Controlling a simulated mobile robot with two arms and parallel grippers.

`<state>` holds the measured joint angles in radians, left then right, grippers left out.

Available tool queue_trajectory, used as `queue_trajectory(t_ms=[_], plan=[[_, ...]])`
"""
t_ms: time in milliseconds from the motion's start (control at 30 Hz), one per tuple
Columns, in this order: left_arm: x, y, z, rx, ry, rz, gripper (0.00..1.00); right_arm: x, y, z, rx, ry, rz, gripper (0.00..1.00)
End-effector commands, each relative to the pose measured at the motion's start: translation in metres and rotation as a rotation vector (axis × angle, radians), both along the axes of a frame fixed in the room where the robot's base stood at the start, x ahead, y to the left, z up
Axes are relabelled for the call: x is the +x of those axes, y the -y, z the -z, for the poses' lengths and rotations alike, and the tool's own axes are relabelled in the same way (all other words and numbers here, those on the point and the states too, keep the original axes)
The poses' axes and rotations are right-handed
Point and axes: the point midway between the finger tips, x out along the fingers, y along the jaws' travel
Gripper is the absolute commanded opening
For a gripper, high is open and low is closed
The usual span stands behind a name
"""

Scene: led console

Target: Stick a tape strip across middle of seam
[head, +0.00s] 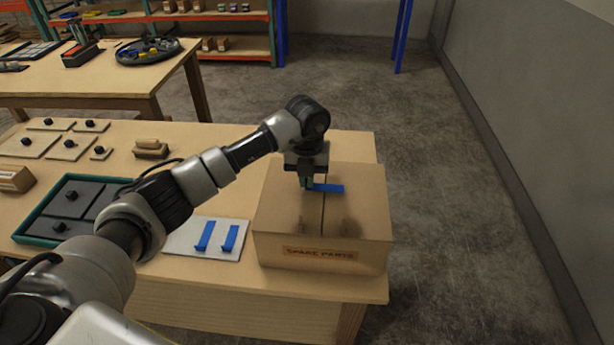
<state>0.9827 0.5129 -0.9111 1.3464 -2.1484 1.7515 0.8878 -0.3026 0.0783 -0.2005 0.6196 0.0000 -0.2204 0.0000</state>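A closed cardboard box (287,220) labelled SPARE PARTS sits at the right end of the wooden table. Its top seam (323,212) runs front to back. My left gripper (307,184) points down over the box top, just left of the seam. It appears shut on the left end of a blue tape strip (330,188), which lies level across the seam line, around the middle or a little behind it. I cannot tell whether the strip touches the box. Two more blue strips (229,238) lie on a white sheet (183,239) left of the box. My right gripper is not in view.
A dark tray with a green rim (37,215) is left of the sheet, partly behind my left arm. Flat panels with black knobs (70,148) and a brown block (150,148) lie farther back. Another table (104,82) and shelves stand behind. Floor is open right of the box.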

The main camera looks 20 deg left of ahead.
Motion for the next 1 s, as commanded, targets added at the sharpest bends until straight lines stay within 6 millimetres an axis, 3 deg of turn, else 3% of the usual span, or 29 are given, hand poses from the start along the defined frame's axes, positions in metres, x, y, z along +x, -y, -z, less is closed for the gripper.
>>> queue_trajectory(t_ms=[1000], plan=[[0.000, 0.000, 0.013, 0.000, 0.000, 0.000, 0.00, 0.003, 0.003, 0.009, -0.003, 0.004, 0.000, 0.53]])
